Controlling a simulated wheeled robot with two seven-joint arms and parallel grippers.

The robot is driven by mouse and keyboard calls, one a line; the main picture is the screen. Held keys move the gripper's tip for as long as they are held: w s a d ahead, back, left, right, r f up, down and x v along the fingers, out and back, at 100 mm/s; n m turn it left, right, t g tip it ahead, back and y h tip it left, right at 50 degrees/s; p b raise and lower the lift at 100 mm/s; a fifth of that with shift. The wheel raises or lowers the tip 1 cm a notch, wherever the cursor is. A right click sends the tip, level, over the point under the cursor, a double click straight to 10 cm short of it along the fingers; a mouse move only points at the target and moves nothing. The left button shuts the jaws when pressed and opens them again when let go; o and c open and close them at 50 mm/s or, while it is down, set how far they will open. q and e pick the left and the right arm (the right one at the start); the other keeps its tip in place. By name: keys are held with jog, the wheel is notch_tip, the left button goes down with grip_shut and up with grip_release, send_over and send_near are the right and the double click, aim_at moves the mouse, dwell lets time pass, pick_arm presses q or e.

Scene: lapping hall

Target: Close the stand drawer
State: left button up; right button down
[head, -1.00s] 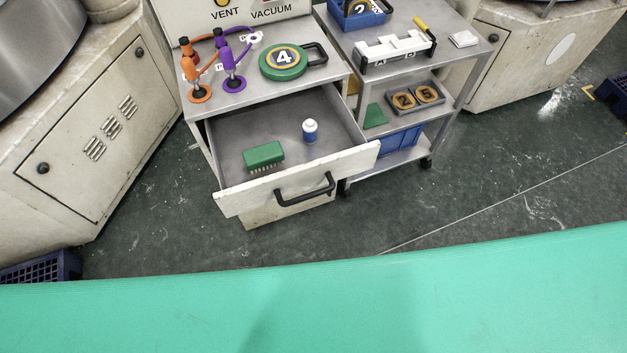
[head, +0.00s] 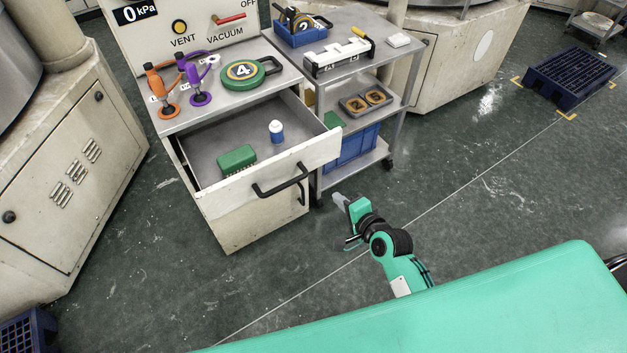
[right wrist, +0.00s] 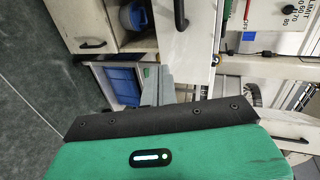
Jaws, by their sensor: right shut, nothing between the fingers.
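The stand drawer (head: 266,180) is pulled well out of the grey-topped stand (head: 222,98), with its white front and black bar handle (head: 281,183) facing me. A green brush (head: 236,159) and a small white-and-blue bottle (head: 277,131) are inside it. My right gripper (head: 339,201) is shut and empty, to the right of the drawer front and apart from it, in front of the cart. In the right wrist view the white drawer front (right wrist: 190,52) with its dark handle shows beyond my gripper's grey fingers (right wrist: 157,86). My left gripper is out of view.
On the stand top are orange and purple hand tools (head: 196,86) and a green round disc marked 4 (head: 240,73). A shelved cart (head: 384,78) with blue bins stands close on the right. Open floor (head: 470,180) lies right and in front.

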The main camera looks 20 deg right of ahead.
jog(key=r, duration=0.2)
send_near(306, 163)
jog(key=f, duration=0.2)
jog(key=w, duration=0.2)
jog(key=w+a+p, duration=0.1)
jog(key=w, duration=0.2)
jog(key=shift+a+f, duration=0.1)
jog(key=shift+a, duration=0.1)
jog(key=shift+w+a+p, duration=0.15)
jog(key=shift+w+p, duration=0.15)
jog(key=shift+w, duration=0.15)
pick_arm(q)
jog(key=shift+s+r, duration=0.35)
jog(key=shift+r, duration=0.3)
